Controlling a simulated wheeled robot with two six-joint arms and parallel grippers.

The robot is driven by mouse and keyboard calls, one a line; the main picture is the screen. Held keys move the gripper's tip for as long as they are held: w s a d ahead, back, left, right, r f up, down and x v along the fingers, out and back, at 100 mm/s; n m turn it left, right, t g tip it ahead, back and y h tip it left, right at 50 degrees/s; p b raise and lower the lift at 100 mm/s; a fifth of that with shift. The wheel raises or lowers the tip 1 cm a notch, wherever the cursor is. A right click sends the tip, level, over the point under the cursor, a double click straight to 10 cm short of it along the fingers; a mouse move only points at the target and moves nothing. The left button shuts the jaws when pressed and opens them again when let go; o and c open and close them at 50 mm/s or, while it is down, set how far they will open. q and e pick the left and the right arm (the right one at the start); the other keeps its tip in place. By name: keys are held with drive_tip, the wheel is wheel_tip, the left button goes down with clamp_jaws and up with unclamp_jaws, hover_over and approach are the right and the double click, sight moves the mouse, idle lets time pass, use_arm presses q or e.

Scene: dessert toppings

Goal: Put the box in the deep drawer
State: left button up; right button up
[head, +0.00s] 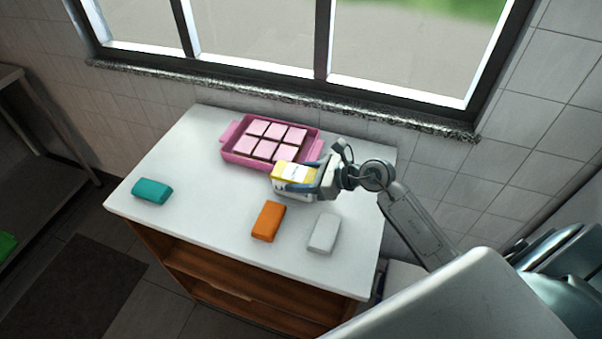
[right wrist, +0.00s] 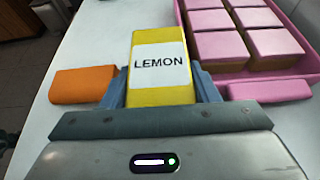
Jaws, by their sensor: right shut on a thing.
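My right gripper (head: 290,186) is shut on a yellow box (head: 289,168) above the white tabletop, by the front right of the pink tray. In the right wrist view the box (right wrist: 159,45) shows a white label reading LEMON, and the fingers of the gripper (right wrist: 160,88) are on both its sides. The wooden cabinet front (head: 215,275) shows below the table's near edge. I cannot tell from this angle which part of it is the deep drawer or how far any drawer is open. My left gripper is not in view.
A pink tray (head: 232,158) with several pink-topped squares stands at the back of the white tabletop (head: 200,215). An orange block (head: 268,221), a white block (head: 324,233) and a teal block (head: 152,190) lie nearer the front. The middle left is clear. A window is behind.

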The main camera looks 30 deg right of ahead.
drive_tip(key=shift+f, duration=0.25)
drive_tip(key=o, duration=1.2)
drive_tip(key=shift+r, duration=0.1)
